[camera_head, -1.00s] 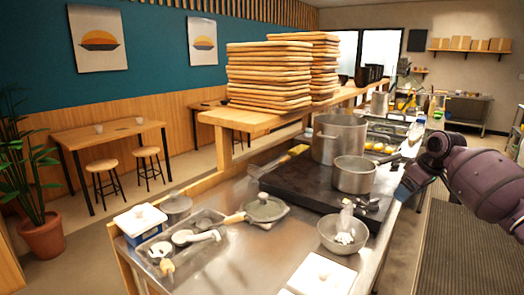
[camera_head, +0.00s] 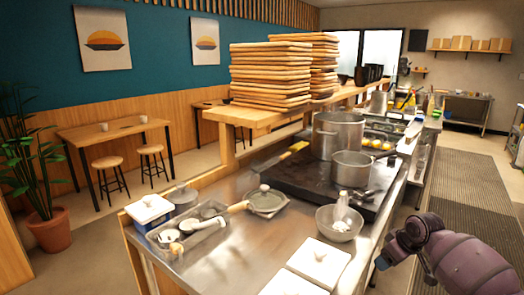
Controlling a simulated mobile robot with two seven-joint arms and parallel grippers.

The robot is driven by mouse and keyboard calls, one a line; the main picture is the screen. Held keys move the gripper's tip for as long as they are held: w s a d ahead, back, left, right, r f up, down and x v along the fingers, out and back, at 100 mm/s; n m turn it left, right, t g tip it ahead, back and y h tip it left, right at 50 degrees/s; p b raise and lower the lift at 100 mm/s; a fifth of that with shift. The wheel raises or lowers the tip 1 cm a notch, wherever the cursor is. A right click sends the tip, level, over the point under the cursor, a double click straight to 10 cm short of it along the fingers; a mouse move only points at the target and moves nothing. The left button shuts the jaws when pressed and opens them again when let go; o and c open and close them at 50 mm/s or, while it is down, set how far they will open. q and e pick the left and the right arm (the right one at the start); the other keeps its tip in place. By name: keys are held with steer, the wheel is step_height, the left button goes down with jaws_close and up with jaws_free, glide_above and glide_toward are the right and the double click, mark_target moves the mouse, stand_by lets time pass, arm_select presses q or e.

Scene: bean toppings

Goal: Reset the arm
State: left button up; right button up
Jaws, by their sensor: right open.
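My right arm comes in at the lower right of the head view. Its right gripper (camera_head: 383,262) is at the arm's left end, low beside the counter's right edge. It is open, small and dark in the picture, and I see nothing held in it. The steel counter (camera_head: 205,262) lies to its left, with a metal bowl (camera_head: 338,228) up and to the left of the gripper. My left gripper is not in view.
A large pot (camera_head: 338,138) and a smaller pot (camera_head: 351,170) stand on the black stove top (camera_head: 300,180). White lidded containers (camera_head: 318,262) sit at the counter's near edge. Stacked wooden trays (camera_head: 270,80) are on the shelf behind. The floor mat (camera_head: 460,185) at right is clear.

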steer(key=s+a+f+m+t, duration=0.1)
steer(key=s+a+f, duration=0.3)
steer(key=s+f, duration=0.55)
steer(key=s+a+f+m+t, duration=0.15)
steer(key=s+a+f, duration=0.25)
steer(key=s+f, duration=0.5)
steer(key=s+a+r+m+t+h, duration=0.1)
steer(key=s+r+t, duration=0.3)
steer(key=s, duration=1.7)
steer(key=shift+m+h, duration=0.4)
steer(key=shift+m, duration=0.35)
steer(key=shift+a+r, duration=0.1)
